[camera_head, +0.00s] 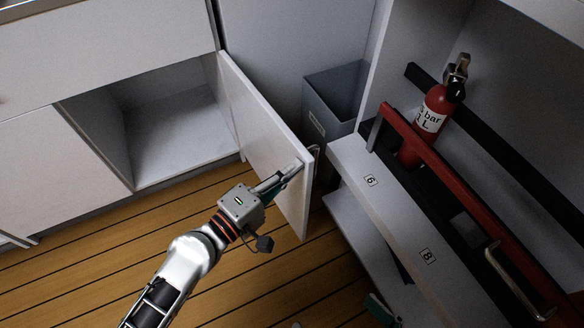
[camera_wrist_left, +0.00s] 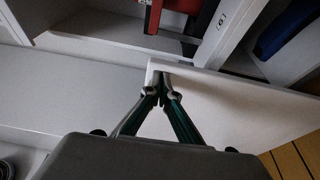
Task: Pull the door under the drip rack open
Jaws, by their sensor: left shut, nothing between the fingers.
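The white cabinet door (camera_head: 262,118) stands swung well out from the cabinet, and its open compartment (camera_head: 172,120) shows empty. A metal handle (camera_head: 316,155) shows at the door's outer side near the free edge. My left gripper (camera_head: 297,166) is shut and empty, on the inner side of the door near its free top corner. In the left wrist view, the closed fingertips (camera_wrist_left: 162,92) are at the door's edge (camera_wrist_left: 230,98); whether they touch is unclear. I cannot make out the drip rack.
A grey bin (camera_head: 334,98) stands behind the door. Wooden floor (camera_head: 110,265) lies clear in front of the cabinet.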

